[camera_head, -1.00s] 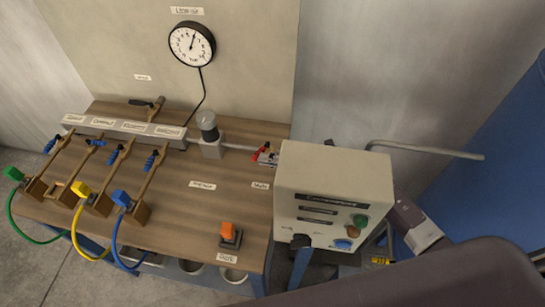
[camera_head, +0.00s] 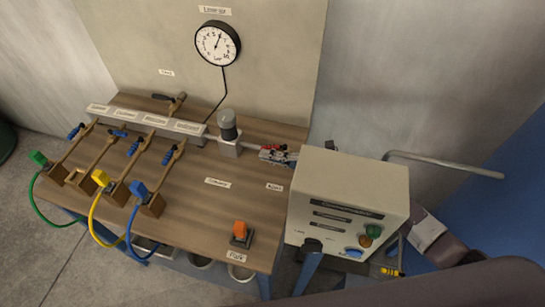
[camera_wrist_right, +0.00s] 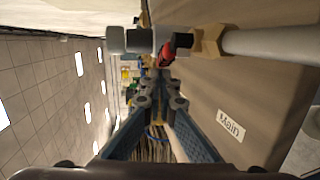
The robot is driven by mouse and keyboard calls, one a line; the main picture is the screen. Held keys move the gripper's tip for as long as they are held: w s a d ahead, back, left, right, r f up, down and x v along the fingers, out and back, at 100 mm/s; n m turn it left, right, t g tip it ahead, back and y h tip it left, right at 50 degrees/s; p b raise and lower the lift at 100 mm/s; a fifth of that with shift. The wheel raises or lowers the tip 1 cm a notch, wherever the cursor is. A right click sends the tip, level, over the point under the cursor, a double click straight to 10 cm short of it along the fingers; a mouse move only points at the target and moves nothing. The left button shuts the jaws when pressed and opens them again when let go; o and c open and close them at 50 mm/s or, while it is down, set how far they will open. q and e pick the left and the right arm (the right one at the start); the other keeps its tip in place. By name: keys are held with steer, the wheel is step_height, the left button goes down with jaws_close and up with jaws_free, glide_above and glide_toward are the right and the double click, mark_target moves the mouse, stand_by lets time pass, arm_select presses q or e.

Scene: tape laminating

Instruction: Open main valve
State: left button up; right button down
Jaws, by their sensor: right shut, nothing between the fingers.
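The main valve's red handle (camera_head: 270,148) sits on the pipe near the table's right side, left of the white control box. In the right wrist view the red handle (camera_wrist_right: 178,47) lies at the pipe beside a brass fitting (camera_wrist_right: 208,42). My right gripper (camera_head: 284,157) shows only partly, just right of the red handle, beyond the box. In the right wrist view its fingertips (camera_wrist_right: 161,88) are together, close to the handle, with nothing between them. Whether they touch it cannot be told. A "Main" label (camera_wrist_right: 230,124) lies on the table. My left gripper is out of view.
The control box (camera_head: 350,190) stands close to my right arm and hides part of it. A grey bent pipe (camera_head: 445,164) runs behind it. Several hose valves (camera_head: 110,190) line the table's left. An orange switch (camera_head: 240,231) is in front. The wooden table middle (camera_head: 195,205) is mostly clear.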

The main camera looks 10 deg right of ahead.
steer(key=shift+w+a, duration=0.1)
steer(key=shift+w, duration=0.15)
stand_by(0.4)
